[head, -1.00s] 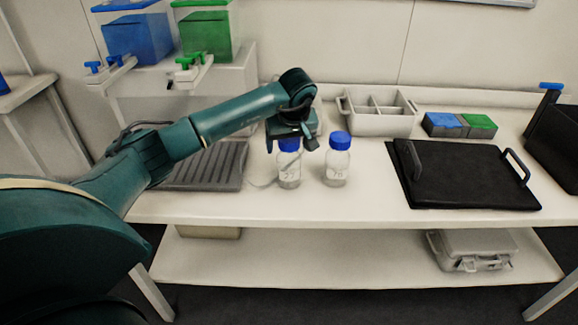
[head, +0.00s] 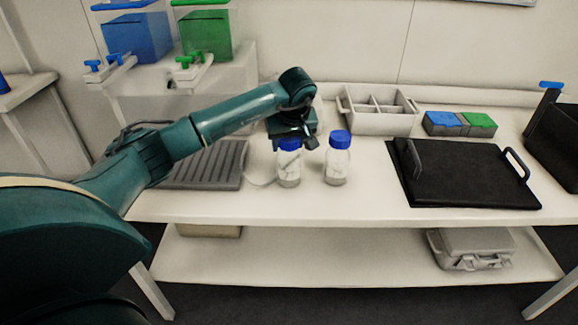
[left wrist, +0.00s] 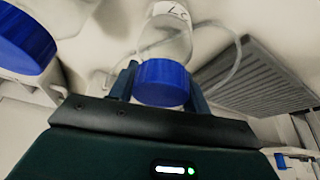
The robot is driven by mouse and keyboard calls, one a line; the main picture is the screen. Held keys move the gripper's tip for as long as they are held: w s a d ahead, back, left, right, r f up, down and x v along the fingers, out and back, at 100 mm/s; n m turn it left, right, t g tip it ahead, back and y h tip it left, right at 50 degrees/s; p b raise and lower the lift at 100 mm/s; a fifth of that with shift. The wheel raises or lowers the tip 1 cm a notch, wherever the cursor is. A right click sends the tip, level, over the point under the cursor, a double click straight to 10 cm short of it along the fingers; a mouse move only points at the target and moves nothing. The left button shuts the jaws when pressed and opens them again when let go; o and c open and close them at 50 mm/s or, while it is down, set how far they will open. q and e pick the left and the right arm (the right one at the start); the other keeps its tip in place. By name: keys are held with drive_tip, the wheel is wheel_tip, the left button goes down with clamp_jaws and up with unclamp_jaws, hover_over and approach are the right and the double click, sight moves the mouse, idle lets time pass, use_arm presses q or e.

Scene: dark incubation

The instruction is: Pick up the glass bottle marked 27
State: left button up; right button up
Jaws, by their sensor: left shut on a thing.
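The glass bottle marked 27 (head: 288,172), clear with a blue cap, stands upright on the bench in the head view. In the left wrist view the bottle (left wrist: 168,40) shows a label that reads upside down, with its blue cap (left wrist: 162,84) between the fingers. My left gripper (head: 291,142) comes down over it from above, shut on the cap; it also shows in the left wrist view (left wrist: 163,80). The gripper partly hides the cap in the head view. My right gripper is not in view.
A second blue-capped bottle (head: 337,160) stands close by on the right. A grey ridged mat (head: 205,167) lies to the left, a grey divided caddy (head: 378,124) behind, and a black tray (head: 465,180) to the right. Bare bench lies in front.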

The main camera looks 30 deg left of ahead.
use_arm(q)
drive_tip(key=shift+f, duration=0.1)
drive_tip(key=shift+c, duration=0.6)
